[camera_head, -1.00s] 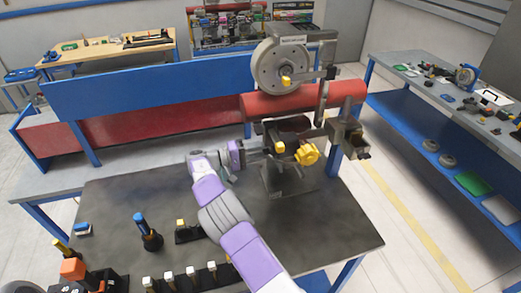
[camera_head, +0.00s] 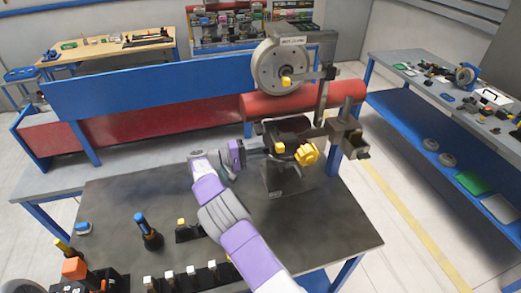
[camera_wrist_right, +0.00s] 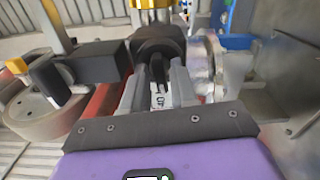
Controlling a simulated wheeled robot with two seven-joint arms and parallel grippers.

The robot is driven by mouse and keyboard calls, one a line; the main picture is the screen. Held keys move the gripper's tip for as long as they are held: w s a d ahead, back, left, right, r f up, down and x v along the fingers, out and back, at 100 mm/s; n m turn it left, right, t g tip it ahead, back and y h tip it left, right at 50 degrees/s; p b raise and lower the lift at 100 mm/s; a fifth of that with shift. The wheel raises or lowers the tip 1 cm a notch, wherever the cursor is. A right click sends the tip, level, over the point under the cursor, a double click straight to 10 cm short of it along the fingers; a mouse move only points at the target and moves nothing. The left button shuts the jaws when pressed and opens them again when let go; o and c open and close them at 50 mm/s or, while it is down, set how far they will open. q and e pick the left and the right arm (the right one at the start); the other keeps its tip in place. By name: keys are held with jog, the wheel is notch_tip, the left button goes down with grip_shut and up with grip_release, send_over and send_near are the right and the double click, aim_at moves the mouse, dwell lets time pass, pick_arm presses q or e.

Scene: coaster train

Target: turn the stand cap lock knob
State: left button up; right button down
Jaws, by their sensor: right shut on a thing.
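The stand (camera_head: 279,178) is a dark metal post on the dark bench top, with a black cap (camera_head: 287,130) above it. A yellow lobed knob (camera_head: 307,154) and a small yellow tab (camera_head: 280,148) show on its near side. My right gripper (camera_head: 260,150) reaches the stand's left side. In the right wrist view its fingers (camera_wrist_right: 158,82) are shut on a dark knob (camera_wrist_right: 158,42), whose far part shows beyond the fingertips. Its gripped part is partly hidden. I cannot read the knob's turn angle. My left gripper is not in view.
A grey wheel (camera_head: 280,66) and a red roller (camera_head: 258,107) stand above and behind the stand. A metal arm (camera_head: 342,130) juts out to its right. Several small tools stand on the bench's near left. The bench's right front is clear.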

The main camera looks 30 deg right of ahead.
jog(key=shift+n+p, duration=2.55)
jog(key=shift+n, duration=5.85)
jog(key=c, duration=1.2)
grip_release()
jog(key=shift+o, duration=0.2)
jog(key=shift+a, duration=0.1)
